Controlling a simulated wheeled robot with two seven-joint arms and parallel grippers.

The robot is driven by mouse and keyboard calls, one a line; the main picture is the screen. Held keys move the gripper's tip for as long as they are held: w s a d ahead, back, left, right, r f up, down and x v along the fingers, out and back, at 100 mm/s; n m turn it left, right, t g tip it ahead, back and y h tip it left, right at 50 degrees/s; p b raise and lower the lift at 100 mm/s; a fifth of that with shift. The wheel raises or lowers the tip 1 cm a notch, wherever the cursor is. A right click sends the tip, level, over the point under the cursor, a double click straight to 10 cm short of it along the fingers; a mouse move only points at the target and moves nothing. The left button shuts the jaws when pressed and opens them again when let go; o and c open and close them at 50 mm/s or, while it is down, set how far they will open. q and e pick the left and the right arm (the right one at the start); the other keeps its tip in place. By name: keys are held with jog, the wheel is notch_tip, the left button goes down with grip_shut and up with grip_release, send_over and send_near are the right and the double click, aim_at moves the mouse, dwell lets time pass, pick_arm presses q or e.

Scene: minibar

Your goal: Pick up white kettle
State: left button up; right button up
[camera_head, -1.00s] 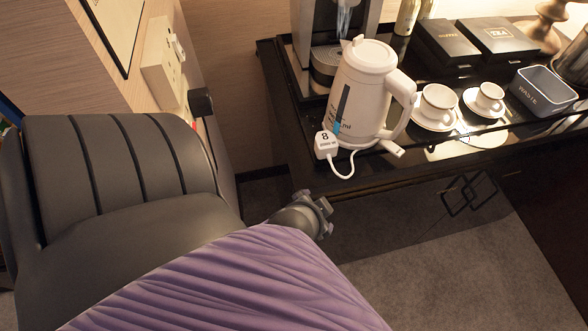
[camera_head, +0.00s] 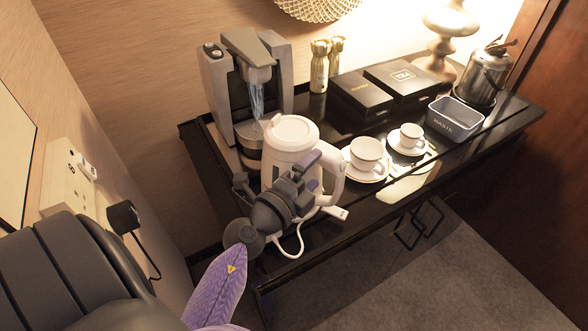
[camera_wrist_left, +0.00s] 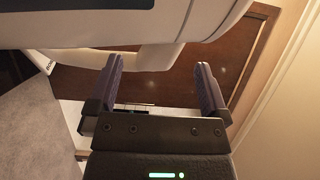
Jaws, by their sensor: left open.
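The white kettle (camera_head: 287,150) stands upright on the black minibar counter, its handle on the right side. My left gripper (camera_head: 298,184) is in front of the kettle, open, and covers part of its lower body. In the left wrist view, the open jaws (camera_wrist_left: 158,66) point toward the white kettle (camera_wrist_left: 85,24), which fills the top of the picture. A white curved part of it lies near the space between the fingertips; contact cannot be told. My right gripper is not in view.
A coffee machine (camera_head: 235,85) stands behind the kettle. White cups on saucers (camera_head: 367,176), black boxes (camera_head: 358,98) and a grey bin (camera_head: 454,120) stand to the right. A white plug and cord (camera_head: 336,212) lie near the counter's front edge.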

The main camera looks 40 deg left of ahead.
pick_arm(q)
jog(key=shift+w, duration=0.8)
jog(key=shift+s+d, duration=0.1)
jog(key=shift+c, duration=0.4)
grip_shut()
jog(key=shift+r, duration=0.1)
